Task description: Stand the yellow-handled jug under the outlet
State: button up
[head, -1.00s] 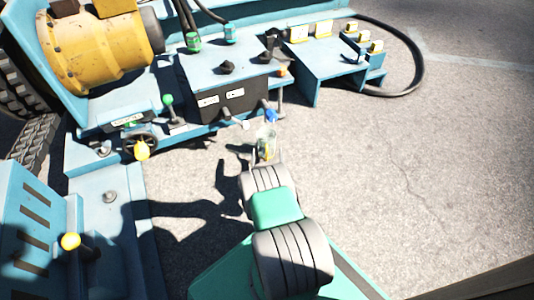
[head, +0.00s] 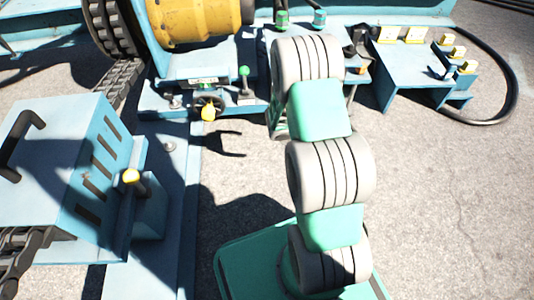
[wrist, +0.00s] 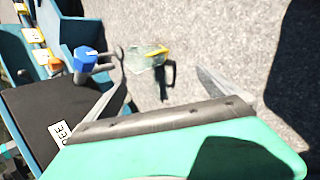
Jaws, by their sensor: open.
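The jug (wrist: 146,57) is clear with a yellow handle and shows in the wrist view, beyond my fingertips over the grey pavement. A dark shadow with a loop lies beside it. My gripper (wrist: 165,88) is open, its two grey fingers spread apart with nothing between them; the jug is ahead of the gap. A blue tap (wrist: 84,60) with a short grey spout (wrist: 104,67) sits left of the jug. The jug looks to the right of the spout and apart from it. In the head view my arm hides the jug, the tap and my gripper.
The black-fronted box (wrist: 45,115) is close to my left finger. In the head view a blue stepped bench (head: 415,70) with a black hose (head: 513,90) stands at the back right. A yellow drum (head: 195,20) is at the back. Open pavement (head: 440,190) lies right.

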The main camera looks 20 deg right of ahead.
jog(key=a+r+m+y, duration=0.2)
jog(key=a+r+m, duration=0.2)
jog(key=a+r, duration=0.55)
jog(key=s+a+r+m+g+y, duration=0.1)
jog(key=s+a+r+m+y, duration=0.3)
jog(key=s+a+r, duration=1)
jog(key=shift+s+r+m+y, duration=0.3)
jog(key=shift+s+r+m, duration=0.1)
jog(key=shift+s+r, duration=0.35)
